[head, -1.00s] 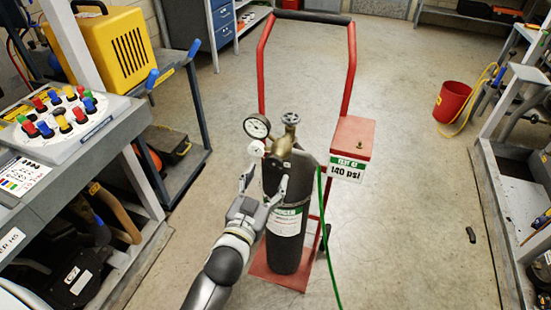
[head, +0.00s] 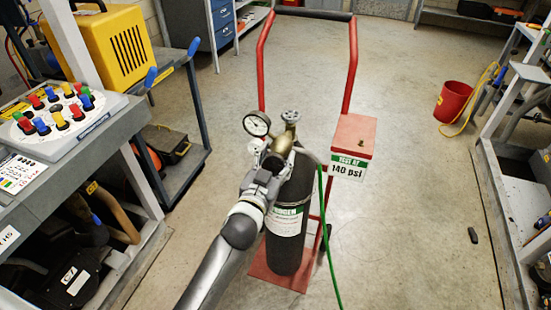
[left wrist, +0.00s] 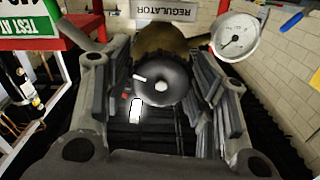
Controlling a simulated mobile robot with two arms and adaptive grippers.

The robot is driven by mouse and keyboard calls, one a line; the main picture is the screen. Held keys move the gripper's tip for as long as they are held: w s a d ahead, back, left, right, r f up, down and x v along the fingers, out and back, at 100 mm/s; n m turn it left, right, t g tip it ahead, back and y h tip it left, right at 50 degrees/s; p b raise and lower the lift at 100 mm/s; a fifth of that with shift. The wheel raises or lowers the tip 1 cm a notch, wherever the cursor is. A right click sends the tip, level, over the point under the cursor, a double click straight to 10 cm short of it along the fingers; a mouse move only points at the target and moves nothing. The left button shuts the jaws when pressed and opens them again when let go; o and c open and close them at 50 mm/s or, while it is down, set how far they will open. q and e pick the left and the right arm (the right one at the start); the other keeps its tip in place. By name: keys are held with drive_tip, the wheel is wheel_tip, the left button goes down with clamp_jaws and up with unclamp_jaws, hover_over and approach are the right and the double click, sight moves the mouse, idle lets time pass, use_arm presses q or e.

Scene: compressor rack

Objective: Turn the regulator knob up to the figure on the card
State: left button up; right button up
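The regulator's dark round knob (left wrist: 162,82), with a pale mark on its face, is in the middle of the left wrist view. My left gripper (left wrist: 160,95) is open, with a finger on each side of the knob and gaps between pads and knob. In the head view my left gripper (head: 272,166) is at the brass regulator (head: 282,143) and hides the knob. The pressure gauge (head: 257,124) also shows in the left wrist view (left wrist: 236,36); its reading is too small to tell. The card (head: 348,169) reads 140 psi. My right gripper is out of view.
The dark cylinder (head: 287,247) stands on a red cart (head: 352,75); a green hose (head: 328,240) hangs on its right. A grey bench (head: 120,120) with coloured knobs is at left. A red bucket (head: 454,98) stands at right. Open floor lies between.

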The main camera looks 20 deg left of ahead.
use_arm(q)
drive_tip(key=c, duration=0.6)
drive_tip(key=shift+m, duration=0.4)
drive_tip(key=shift+m+p, duration=0.65)
drive_tip(key=shift+m, duration=0.35)
drive_tip(key=shift+d+m+p, duration=0.1)
drive_tip(key=shift+m+p, duration=0.4)
drive_tip(key=shift+m, duration=1.2)
drive_tip(key=shift+f, duration=0.1)
drive_tip(key=o, duration=1)
